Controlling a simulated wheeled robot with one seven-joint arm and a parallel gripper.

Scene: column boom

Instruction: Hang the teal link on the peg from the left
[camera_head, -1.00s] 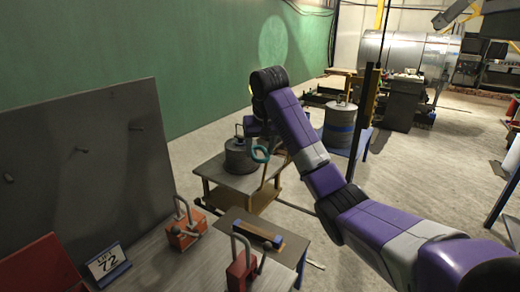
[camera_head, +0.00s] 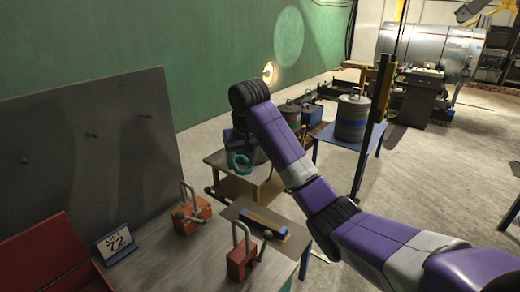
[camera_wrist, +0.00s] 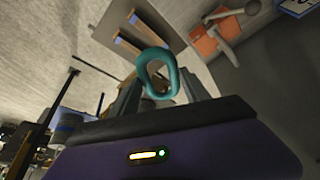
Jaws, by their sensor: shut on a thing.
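The teal link (camera_head: 240,162) is a rounded closed ring held out at the end of my arm, in front of the low table. In the wrist view, the link (camera_wrist: 173,73) stands between the fingertips of my gripper (camera_wrist: 157,86), which is shut on its lower part. My gripper is largely hidden behind the link and arm in the head view. Three short pegs stick out of the grey upright board at the left: a left peg (camera_head: 24,159), a middle peg (camera_head: 92,134) and a right peg (camera_head: 145,116). All three look bare. The link is apart from the board, to its right.
A low table (camera_head: 220,160) lies behind my gripper. A dark post (camera_head: 371,130) rises right of it.

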